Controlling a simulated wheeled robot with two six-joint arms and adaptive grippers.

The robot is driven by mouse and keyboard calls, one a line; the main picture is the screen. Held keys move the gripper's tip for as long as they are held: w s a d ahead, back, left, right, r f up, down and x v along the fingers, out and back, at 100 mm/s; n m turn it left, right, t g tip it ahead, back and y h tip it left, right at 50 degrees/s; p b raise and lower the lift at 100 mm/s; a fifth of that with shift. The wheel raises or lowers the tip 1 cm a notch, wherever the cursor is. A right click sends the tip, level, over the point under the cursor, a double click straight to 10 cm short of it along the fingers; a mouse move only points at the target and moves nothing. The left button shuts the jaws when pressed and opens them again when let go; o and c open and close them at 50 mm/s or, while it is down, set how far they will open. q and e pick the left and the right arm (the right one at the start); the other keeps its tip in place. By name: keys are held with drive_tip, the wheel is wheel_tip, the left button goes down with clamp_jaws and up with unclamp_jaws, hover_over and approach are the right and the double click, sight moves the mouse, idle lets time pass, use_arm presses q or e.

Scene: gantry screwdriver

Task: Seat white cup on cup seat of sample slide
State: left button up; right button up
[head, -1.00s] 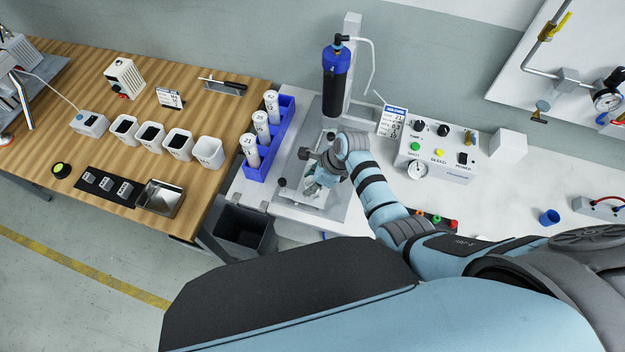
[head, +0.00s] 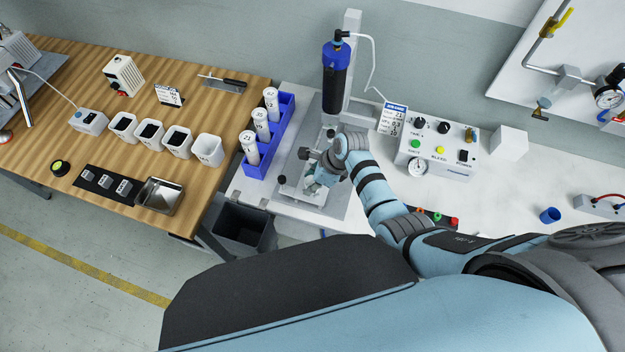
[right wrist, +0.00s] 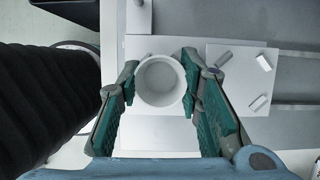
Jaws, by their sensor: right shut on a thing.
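The white cup (right wrist: 160,82) is upright between the two fingers of my right gripper (right wrist: 160,90) in the right wrist view, seen from above. The gripper is shut on it. In the head view my right gripper (head: 318,180) is over the slide area below the blue and black screwdriver column, and the cup is mostly hidden there. The light slide plate (right wrist: 235,75) lies under and beside the cup. I cannot tell whether the cup touches its seat, as the cup and fingers cover it. My left gripper is not in view.
A blue rack (head: 266,150) with several white tubes stands left of the slide. The control box (head: 437,150) stands to the right. Several white containers (head: 207,150) stand on the wooden table. A dark bin (head: 243,228) is below the table edge. A small blue cup (head: 549,215) stands far right.

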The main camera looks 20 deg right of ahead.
drive_tip(key=shift+f, duration=0.2)
drive_tip(key=o, duration=0.8)
drive_tip(key=shift+o, duration=0.2)
drive_tip(key=shift+r, duration=0.1)
drive_tip(key=v, duration=1.2)
drive_tip(key=shift+a, duration=0.15)
